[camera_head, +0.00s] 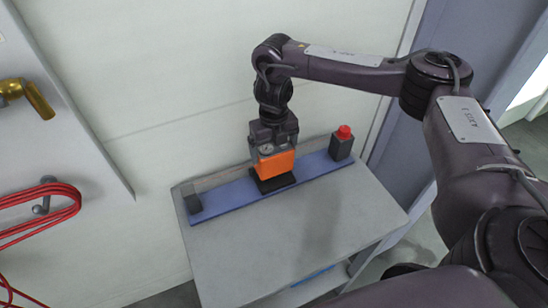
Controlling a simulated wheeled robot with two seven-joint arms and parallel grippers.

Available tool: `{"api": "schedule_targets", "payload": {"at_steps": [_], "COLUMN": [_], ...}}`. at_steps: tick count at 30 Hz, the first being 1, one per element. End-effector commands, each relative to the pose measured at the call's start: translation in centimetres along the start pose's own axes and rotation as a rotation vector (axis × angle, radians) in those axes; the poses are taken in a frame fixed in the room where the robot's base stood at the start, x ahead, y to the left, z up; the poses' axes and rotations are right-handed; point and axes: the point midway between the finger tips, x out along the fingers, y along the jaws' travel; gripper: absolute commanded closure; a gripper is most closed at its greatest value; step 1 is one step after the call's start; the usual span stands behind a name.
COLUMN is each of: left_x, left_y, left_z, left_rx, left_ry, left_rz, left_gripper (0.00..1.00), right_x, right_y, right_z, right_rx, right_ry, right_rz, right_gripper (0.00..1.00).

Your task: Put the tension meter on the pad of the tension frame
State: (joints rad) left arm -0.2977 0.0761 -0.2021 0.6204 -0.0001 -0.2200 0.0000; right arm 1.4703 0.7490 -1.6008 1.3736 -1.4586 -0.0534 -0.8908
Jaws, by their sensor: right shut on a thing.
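The tension meter (275,165) is an orange block with a small dial at its top. My right gripper (272,148) points down and is shut on it. The meter is over the black pad (276,184), on the blue base strip of the tension frame (226,197). The meter's lower edge looks at or just above the pad; I cannot tell whether they touch. The gripper hides the meter's back. My left gripper is not in view.
The frame lies along the back of a grey table (300,235). The table's front is clear. Red cable (40,210) hangs at left.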

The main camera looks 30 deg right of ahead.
Motion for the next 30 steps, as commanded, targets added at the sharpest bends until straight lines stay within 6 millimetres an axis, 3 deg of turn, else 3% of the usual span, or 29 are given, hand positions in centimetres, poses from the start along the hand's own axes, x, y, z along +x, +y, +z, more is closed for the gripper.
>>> {"api": "schedule_targets", "payload": {"at_steps": [6, 17, 18, 20, 30], "left_x": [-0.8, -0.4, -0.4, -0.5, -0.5], "left_y": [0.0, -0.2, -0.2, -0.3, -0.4], "left_z": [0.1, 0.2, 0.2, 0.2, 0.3], "left_rx": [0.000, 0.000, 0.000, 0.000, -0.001], "left_ry": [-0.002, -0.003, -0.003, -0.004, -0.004], "left_rz": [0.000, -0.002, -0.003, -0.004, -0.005], "left_gripper": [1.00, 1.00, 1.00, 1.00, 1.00], "right_x": [2.8, 3.5, 3.6, 3.6, 2.8], "right_y": [0.0, 0.0, 0.0, 0.0, 0.0], "right_z": [-0.1, 0.0, -0.1, -0.1, 0.0], "right_rx": [0.001, 0.001, 0.001, 0.001, 0.000], "right_ry": [0.003, 0.001, 0.002, 0.002, 0.000], "right_rz": [-0.001, 0.000, -0.001, -0.001, 0.000], "right_gripper": [0.44, 0.44, 0.08, 0.00, 0.00]}}
